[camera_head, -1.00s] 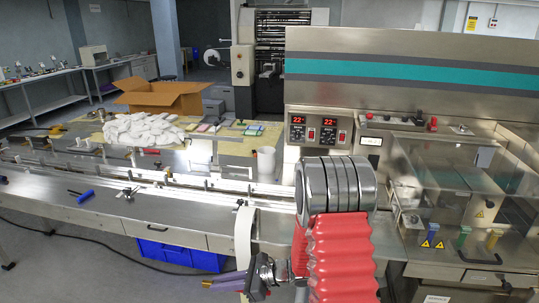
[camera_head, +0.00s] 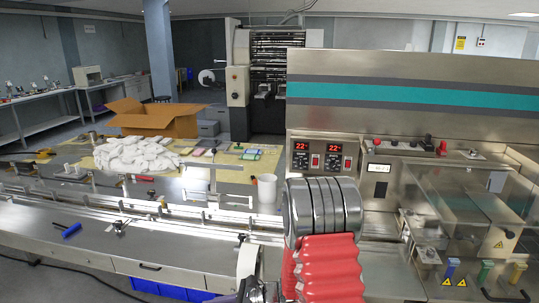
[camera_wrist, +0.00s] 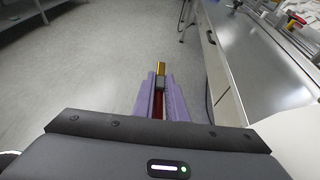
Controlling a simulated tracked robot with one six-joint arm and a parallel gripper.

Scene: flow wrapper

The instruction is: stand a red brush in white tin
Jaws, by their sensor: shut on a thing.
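My gripper (camera_wrist: 160,80), with purple fingers, is shut on a slim red brush (camera_wrist: 158,104) in the wrist view. The red part lies between the fingers, and a gold-coloured end sticks out past the tips. The held brush points away over the grey floor beside the bench. In the head view my gripper is mostly cut off at the bottom edge, and the brush cannot be made out there. A white tin (camera_head: 266,188), an upright cylinder, stands on the bench behind the conveyor rail, just left of the machine. My gripper is well apart from it, lower and nearer.
The long metal bench (camera_head: 90,235) has a rail along it and a blue-handled tool (camera_head: 72,230) on top. A heap of white packets (camera_head: 135,155) and a cardboard box (camera_head: 155,118) lie behind. The wrapping machine (camera_head: 420,125) fills the right. Open floor (camera_wrist: 80,75) shows in the wrist view.

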